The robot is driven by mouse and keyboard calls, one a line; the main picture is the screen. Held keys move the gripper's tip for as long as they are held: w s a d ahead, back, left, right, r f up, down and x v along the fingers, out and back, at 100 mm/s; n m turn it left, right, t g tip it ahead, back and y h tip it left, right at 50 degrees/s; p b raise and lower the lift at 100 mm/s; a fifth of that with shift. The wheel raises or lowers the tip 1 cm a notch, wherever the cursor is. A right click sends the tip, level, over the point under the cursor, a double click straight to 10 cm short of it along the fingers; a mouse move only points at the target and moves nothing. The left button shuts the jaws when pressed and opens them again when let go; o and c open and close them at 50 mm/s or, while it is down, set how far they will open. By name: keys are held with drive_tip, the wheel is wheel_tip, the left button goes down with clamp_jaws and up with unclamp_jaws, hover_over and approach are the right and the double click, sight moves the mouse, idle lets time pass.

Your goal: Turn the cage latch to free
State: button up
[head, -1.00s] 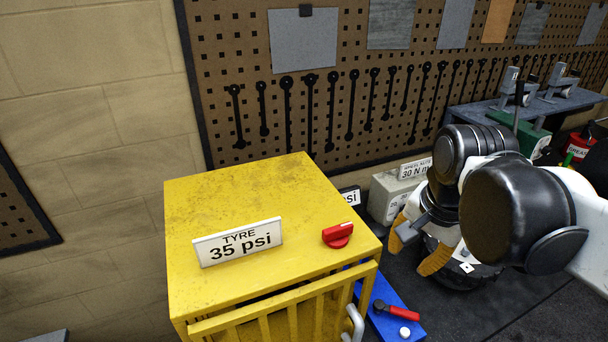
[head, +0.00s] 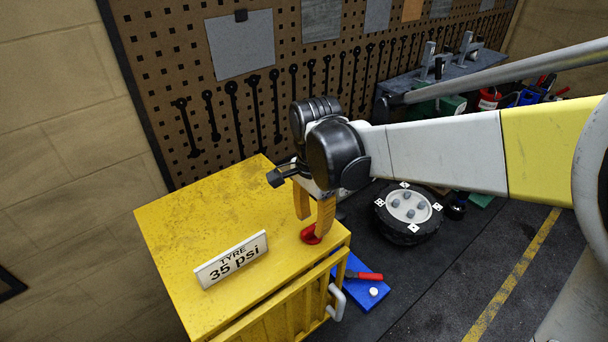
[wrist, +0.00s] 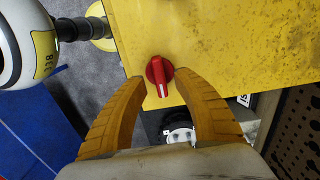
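The cage latch is a red knob (wrist: 159,72) with a white mark, on the top of the yellow cage (head: 200,215) near its front right corner. It also shows in the head view (head: 310,235), partly hidden behind a finger. My gripper (head: 314,215) is above the latch, pointing down. In the wrist view my gripper (wrist: 160,90) has its two orange fingers spread wide, one on each side of the red knob, with visible space around it. It is open and empty. Whether the fingertips touch the knob cannot be told.
A blue mat (head: 352,285) with a red-handled tool and a wheel (head: 408,213) lie to the right.

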drive_tip(key=shift+f, duration=1.35)
clamp_jaws()
